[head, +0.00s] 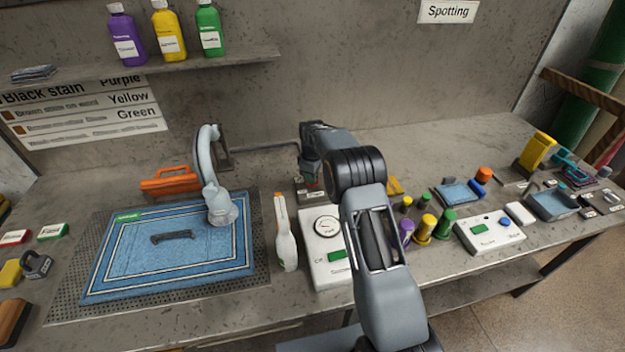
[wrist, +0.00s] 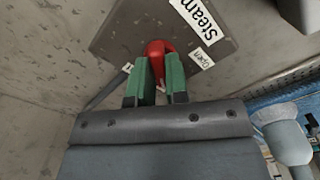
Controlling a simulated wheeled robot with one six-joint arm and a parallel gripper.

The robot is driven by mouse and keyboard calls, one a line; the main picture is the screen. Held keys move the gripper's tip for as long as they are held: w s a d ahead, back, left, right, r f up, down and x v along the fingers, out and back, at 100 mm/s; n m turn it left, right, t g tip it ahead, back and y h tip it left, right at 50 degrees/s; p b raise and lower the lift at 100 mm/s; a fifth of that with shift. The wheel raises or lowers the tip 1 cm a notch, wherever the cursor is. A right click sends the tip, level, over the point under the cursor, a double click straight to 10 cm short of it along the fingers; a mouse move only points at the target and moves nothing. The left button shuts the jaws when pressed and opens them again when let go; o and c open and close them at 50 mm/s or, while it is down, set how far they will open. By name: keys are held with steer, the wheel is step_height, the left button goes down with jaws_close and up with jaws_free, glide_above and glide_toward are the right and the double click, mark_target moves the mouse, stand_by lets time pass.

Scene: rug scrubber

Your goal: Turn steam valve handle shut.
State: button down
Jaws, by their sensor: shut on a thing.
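The steam valve handle (wrist: 156,48) is a red, rounded lever in the wrist view, on a grey plate (wrist: 115,42) labelled "Steam". An "Open" label (wrist: 202,58) lies to the right of the handle, and a small label that I cannot read is to its left. My gripper (wrist: 158,72) has its two green fingers on either side of the handle and is shut on it. In the head view my gripper (head: 311,180) is low over the plate behind the gauge box, and the arm hides most of the handle.
A white gauge box (head: 330,228) and a white spray bottle (head: 285,235) stand close in front. A grey steam head (head: 220,205) rests on the blue rug (head: 120,262) to the left. Purple, yellow and green-capped bottles (head: 426,228) stand right of my arm.

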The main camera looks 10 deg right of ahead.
steer(key=m+b, duration=0.1)
steer(key=m, duration=0.4)
steer(key=shift+m, duration=0.3)
steer(key=m, duration=0.5)
steer(key=shift+b, duration=0.4)
steer(key=shift+m, duration=0.3)
steer(key=c, duration=1.1)
jaws_free()
steer(key=shift+r, duration=0.15)
step_height(320, 180, up, 14)
steer(key=shift+f, duration=0.2)
